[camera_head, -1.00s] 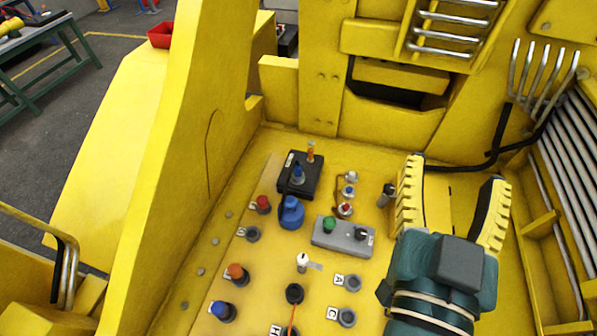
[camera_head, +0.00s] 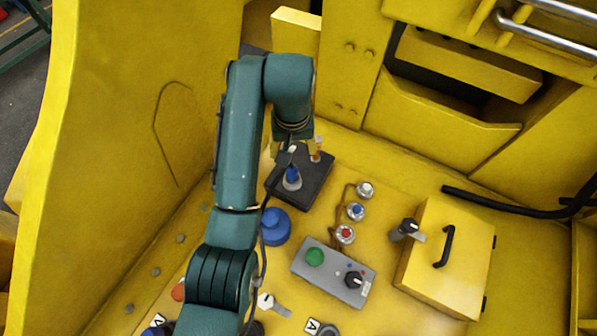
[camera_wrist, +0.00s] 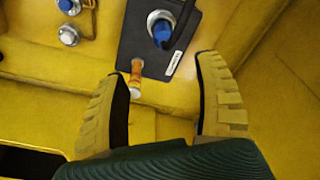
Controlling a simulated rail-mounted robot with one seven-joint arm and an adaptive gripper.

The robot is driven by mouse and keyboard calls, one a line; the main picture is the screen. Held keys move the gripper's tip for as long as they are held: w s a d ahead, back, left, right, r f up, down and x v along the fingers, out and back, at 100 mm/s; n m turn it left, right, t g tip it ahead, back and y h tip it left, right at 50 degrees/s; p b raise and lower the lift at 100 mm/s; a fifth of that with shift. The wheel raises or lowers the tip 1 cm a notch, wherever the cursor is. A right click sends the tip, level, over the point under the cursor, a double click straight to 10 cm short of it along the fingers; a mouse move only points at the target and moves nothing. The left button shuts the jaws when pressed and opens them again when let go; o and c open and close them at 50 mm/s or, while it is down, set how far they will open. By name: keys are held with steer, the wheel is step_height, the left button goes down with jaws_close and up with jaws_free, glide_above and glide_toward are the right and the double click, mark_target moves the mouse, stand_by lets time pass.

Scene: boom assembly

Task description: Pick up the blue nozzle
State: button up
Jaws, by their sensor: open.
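A blue nozzle-shaped piece (camera_head: 292,178) stands in a pale ring on a black plate (camera_head: 313,188) in the head view. It also shows in the wrist view, as a blue top (camera_wrist: 161,31) near the upper edge. My gripper (camera_wrist: 163,66) is open and empty, its two yellow-padded fingers wide apart. The fingertips are at the plate's near edge in the wrist view, with the blue piece beyond them. An orange and white stick (camera_wrist: 136,76) is close to the left fingertip. In the head view my wrist hides most of my gripper.
A larger round blue part (camera_head: 275,228) sits near the plate. A grey box (camera_head: 333,272) with a green button, a yellow box (camera_head: 446,255) with a black handle, and several small knobs stand on the yellow panel. Yellow walls rise around the panel.

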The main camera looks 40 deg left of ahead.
mark_target(292, 168)
steer(key=f, duration=0.6)
steer(key=w+a+f, duration=0.1)
steer(key=f, duration=0.5)
steer(key=a+f, duration=0.1)
steer(key=f, duration=0.2)
steer(key=shift+w+a+f, duration=0.1)
steer(key=shift+w, duration=0.05)
jaws_close()
